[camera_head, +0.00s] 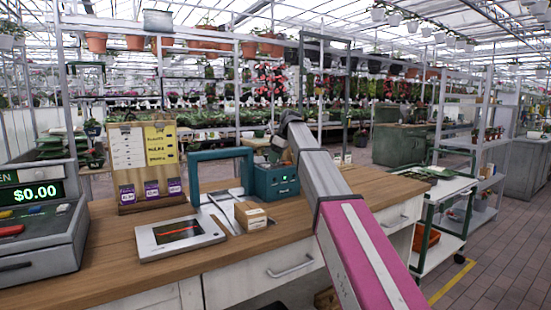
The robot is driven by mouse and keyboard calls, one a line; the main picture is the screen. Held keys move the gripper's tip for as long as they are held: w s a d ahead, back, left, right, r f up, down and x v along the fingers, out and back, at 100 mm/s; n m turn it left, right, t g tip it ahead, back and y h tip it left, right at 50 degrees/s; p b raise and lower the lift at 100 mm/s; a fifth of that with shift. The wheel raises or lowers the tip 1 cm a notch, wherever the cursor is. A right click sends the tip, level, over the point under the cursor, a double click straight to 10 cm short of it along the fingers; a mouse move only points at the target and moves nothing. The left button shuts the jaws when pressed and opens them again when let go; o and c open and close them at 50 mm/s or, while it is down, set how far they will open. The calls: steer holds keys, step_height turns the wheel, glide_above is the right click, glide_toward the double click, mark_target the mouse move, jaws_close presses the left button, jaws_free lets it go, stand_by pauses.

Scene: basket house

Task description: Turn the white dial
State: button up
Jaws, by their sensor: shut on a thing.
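A teal box (275,182) with small green lights stands on the wooden counter, joined to a teal frame on its left. My arm reaches from the lower right up over the box and bends down behind its own link. My gripper (277,151) shows only as a small dark part low at the arm's far end, at the top of the teal box. It is shut on the white dial, which the gripper and arm hide. I cannot make out the dial's face or how far it is turned.
A white tablet-like device (158,240), a small cardboard box (250,216) and a wooden sign board (145,150) are on the counter (110,280). A cash register (40,225) stands at left. A shelf cart (440,215) is right of the counter, with open floor beyond.

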steer(key=m+t, duration=0.1)
steer(key=m, duration=0.2)
steer(key=m+h, duration=0.1)
steer(key=m, duration=0.2)
steer(key=shift+s+a+t, duration=0.1)
steer(key=shift+s+t, duration=0.1)
steer(key=shift+t, duration=0.2)
steer(key=m+h, duration=0.1)
steer(key=m, duration=0.2)
steer(key=m+t+h, duration=0.1)
steer(key=m, duration=0.2)
steer(key=shift+a, duration=0.1)
steer(key=shift+m+h, duration=0.3)
steer(key=shift+m, duration=0.1)
steer(key=o, duration=0.9)
steer(key=v, duration=1)
steer(key=shift+s+r, duration=0.25)
steer(key=shift+r, duration=0.1)
